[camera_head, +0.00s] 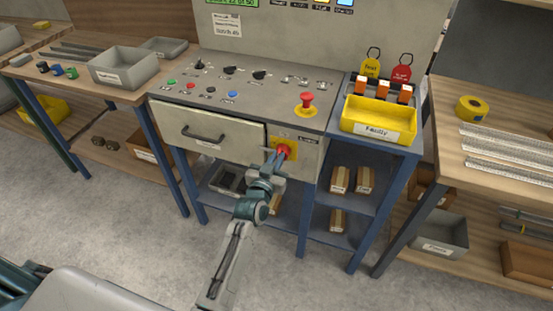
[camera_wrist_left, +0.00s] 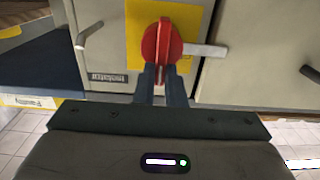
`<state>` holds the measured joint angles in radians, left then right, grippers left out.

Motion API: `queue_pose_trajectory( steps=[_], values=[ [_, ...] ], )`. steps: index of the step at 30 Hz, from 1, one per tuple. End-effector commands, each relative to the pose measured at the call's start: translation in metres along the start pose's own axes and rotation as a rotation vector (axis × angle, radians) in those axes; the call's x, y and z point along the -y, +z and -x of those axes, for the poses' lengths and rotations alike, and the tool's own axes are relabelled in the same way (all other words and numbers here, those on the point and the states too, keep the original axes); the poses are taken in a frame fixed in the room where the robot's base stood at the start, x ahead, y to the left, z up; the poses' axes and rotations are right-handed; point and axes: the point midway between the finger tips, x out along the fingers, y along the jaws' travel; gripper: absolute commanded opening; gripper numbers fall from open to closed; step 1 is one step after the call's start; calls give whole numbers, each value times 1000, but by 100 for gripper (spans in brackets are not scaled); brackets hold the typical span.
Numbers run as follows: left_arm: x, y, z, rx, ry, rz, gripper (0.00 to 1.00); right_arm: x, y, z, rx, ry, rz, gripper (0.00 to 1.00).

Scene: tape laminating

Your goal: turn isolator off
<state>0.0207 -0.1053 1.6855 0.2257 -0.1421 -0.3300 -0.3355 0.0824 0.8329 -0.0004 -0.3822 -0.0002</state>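The isolator switch is a red rotary knob (camera_head: 284,150) on a yellow plate (camera_head: 291,142), on the front panel right of the drawer. In the left wrist view, its red knob (camera_wrist_left: 162,42) stands in front of the yellow plate, beside an upside-down label that seems to read "Isolator" (camera_wrist_left: 107,78). A pale bar (camera_wrist_left: 205,50) sticks out beside the knob. My left gripper (camera_head: 276,158) is at the knob, its two fingers (camera_wrist_left: 162,78) close around the knob's ridge, which shows between them. The fingers hide part of the knob. My right gripper is out of view.
The drawer (camera_head: 215,132) beside the switch is closed, with a dark handle. Above are several buttons and a red emergency stop (camera_head: 306,101). A yellow "Faulty" bin (camera_head: 378,120) stands at right. A lower shelf (camera_head: 288,208) lies beneath the panel.

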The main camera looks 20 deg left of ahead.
Motion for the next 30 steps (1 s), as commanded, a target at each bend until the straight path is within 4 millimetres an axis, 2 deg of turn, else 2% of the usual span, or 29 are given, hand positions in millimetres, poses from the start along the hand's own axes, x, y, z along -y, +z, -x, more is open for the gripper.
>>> queue_pose_trajectory(
  steps=[14,22,30],
  values=[
    [1,0,0,2,0,59,0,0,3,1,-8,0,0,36],
    [5,-1,0,1,0,243,0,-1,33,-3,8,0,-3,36],
    [10,2,0,1,0,499,0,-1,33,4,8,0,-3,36]
  ],
)
